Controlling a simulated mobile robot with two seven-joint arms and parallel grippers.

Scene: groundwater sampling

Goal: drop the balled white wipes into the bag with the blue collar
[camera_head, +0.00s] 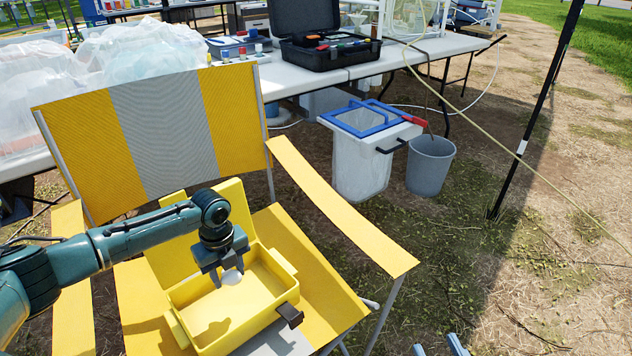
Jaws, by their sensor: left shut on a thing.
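My left gripper (229,272) points down over an open yellow case (180,296) on the folding chair. It is shut on a small balled white wipe (231,278), partly covered by the fingers. The wipe is over the case's interior; its exact height is hard to tell. No other wipe shows.
A yellow-and-grey chair (158,128) surrounds the case, its armrest (340,213) between case and bag. A grey bucket (430,166) stands right of the bag. A black open toolbox (325,45) is on the table. A hose and black pole cross the right side, over open ground.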

